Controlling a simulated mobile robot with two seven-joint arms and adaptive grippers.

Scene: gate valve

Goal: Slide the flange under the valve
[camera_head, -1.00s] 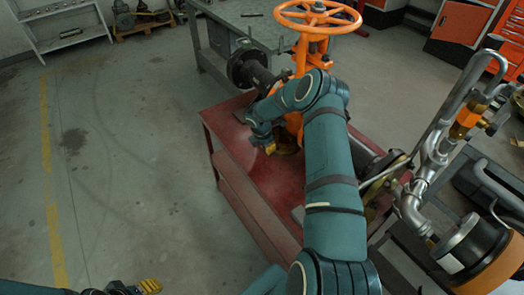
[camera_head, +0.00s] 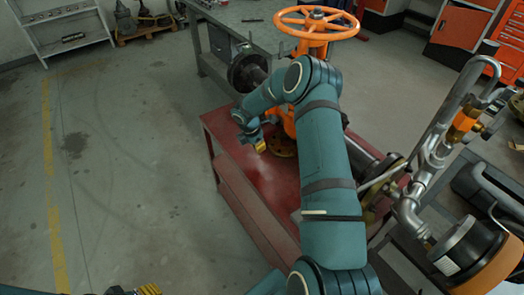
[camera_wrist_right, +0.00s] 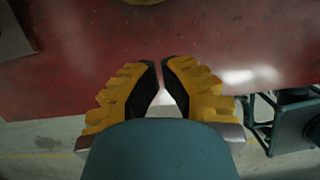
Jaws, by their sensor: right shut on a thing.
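The orange valve (camera_head: 290,122) with its handwheel (camera_head: 318,20) stands above the red table, partly hidden by my right arm. A dark gold flange (camera_head: 284,148) lies at the foot of the valve; part of it is hidden. My right gripper (camera_head: 261,147) is low over the red table, just left of the flange and apart from it. In the right wrist view, its yellow fingers (camera_wrist_right: 161,62) are almost together, and what they hold cannot be made out. A brownish rim (camera_wrist_right: 148,1) shows at the top edge there. My left gripper (camera_head: 148,290) is cut off at the bottom edge.
The red table (camera_head: 235,150) has free surface around the right gripper. A dark pipe flange (camera_head: 247,70) sticks out left of the valve. Metal piping with a gauge-like drum (camera_head: 465,245) stands at right. The floor at left is clear.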

